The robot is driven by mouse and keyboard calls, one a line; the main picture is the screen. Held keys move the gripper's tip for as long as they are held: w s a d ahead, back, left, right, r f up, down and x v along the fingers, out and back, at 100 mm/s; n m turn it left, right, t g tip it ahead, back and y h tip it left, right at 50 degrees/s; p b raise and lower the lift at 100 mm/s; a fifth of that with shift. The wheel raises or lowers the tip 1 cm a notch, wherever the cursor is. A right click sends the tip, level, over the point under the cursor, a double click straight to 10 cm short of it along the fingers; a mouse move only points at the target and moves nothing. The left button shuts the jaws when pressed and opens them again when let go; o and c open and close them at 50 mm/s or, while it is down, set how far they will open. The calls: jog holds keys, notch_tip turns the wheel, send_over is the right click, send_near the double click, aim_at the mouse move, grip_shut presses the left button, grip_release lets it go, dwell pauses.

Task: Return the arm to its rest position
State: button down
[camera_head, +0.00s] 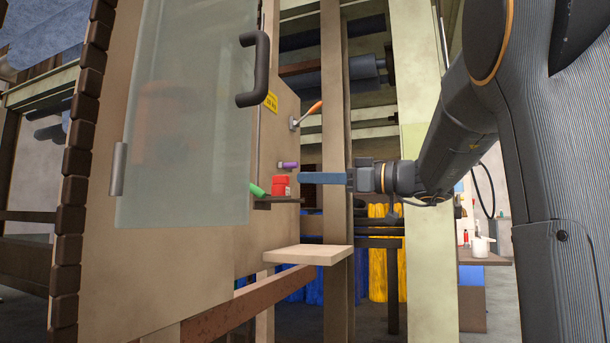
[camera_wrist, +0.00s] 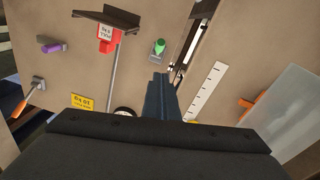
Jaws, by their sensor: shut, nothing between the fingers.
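My gripper (camera_head: 302,178) is at the end of my arm, which reaches in from the right in the head view. Its blue-grey fingers are together and empty, pointing left toward the tan panel (camera_head: 225,255). In the wrist view the shut fingers (camera_wrist: 159,76) point at the same panel, just below a green knob or cylinder (camera_wrist: 160,46). No contact shows between the fingers and anything on the panel.
A frosted door (camera_head: 185,120) with a dark handle (camera_head: 255,70) stands left. A purple knob (camera_head: 290,165), orange-handled lever (camera_head: 310,113) and pale board (camera_head: 307,254) are near the fingers. Upright posts (camera_head: 336,120) stand close to the wrist. A white ruler (camera_wrist: 207,90) is on the panel.

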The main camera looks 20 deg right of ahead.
dwell(0.4)
jog(key=s+a+f+m+g+h, duration=0.1)
jog(key=a+f+m+g+h, duration=0.25)
jog(key=f, duration=1.05)
jog(key=a+f+m+g+h, duration=0.2)
jog(key=a+f+m+g, duration=0.15)
jog(key=f, duration=1.15)
jog(key=s+f+m+g+h, duration=0.1)
jog(key=s+f+h, duration=0.2)
jog(key=s+f, duration=0.45)
jog(key=s+f+m+g+h, duration=0.15)
jog(key=s+f, duration=0.25)
jog(key=f, duration=0.6)
jog(key=s+f+m+g+h, duration=0.1)
jog(key=s+f+m+h, duration=0.15)
jog(key=s+f, duration=0.45)
jog(key=s+a+r+n+g+p, duration=0.1)
jog(key=s+a+r+n+p, duration=0.1)
jog(key=s+a+r, duration=0.2)
jog(key=s+a+r+n+p, duration=0.2)
jog(key=s+a+r+n, duration=0.1)
jog(key=s+a, duration=0.4)
jog(key=s+a+r+n+g+y+p, duration=0.1)
jog(key=s+a+r, duration=0.4)
jog(key=a, duration=0.5)
jog(key=shift+s+a+r+n+g+p, duration=0.25)
jog(key=shift+a+r+n+g+p, duration=0.15)
jog(key=shift+n+p, duration=0.35)
